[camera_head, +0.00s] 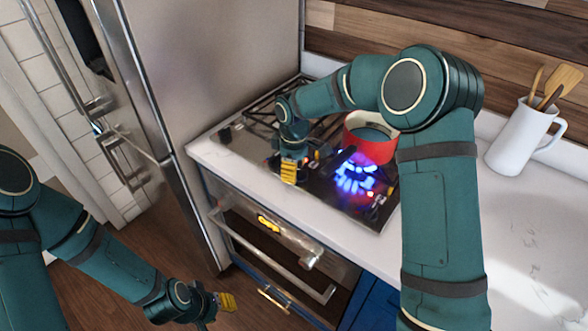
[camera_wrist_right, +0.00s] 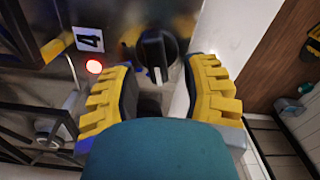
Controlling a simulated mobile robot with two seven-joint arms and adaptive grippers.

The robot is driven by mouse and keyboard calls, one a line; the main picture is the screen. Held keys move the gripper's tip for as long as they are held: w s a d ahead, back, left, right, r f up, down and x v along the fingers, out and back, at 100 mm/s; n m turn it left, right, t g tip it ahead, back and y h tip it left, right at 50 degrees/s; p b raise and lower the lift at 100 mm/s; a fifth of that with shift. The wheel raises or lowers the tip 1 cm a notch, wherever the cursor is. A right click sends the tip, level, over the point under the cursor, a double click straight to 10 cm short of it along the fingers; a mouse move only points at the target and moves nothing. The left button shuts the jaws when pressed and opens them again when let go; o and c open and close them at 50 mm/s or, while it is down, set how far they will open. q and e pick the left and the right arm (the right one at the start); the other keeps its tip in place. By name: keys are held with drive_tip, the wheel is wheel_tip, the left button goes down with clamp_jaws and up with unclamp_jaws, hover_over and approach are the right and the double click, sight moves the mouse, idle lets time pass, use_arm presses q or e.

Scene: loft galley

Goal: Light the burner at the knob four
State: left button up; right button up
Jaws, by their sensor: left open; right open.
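The black knob (camera_wrist_right: 157,52) has a white pointer mark and shows in the right wrist view beside a white label with a "4" (camera_wrist_right: 89,40). A small red light (camera_wrist_right: 94,66) glows by the label. My right gripper (camera_wrist_right: 162,88) is open, its yellow fingers on either side of the knob's near end; I cannot tell whether they touch it. In the head view my right gripper (camera_head: 289,172) is over the front of the stove (camera_head: 238,150) and hides the knob. A blue flame (camera_head: 355,180) burns at the stove's front right. My left gripper (camera_head: 222,302) is open and empty, low over the floor.
A red pot (camera_head: 371,146) stands behind the flame, close to my right arm. A white jug (camera_head: 518,138) with wooden utensils is on the counter at right. The oven handle (camera_head: 270,258) juts out below. A steel fridge (camera_head: 215,60) stands at left.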

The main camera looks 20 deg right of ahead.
clamp_jaws()
drive_tip(key=shift+m, duration=0.3)
drive_tip(key=m, duration=0.4)
drive_tip(key=shift+w+d, duration=0.25)
drive_tip(key=m, duration=0.3)
drive_tip(key=m+p, duration=0.1)
drive_tip(key=shift+w+d+m, duration=0.1)
drive_tip(key=shift+d+m, duration=0.2)
idle(0.4)
unclamp_jaws()
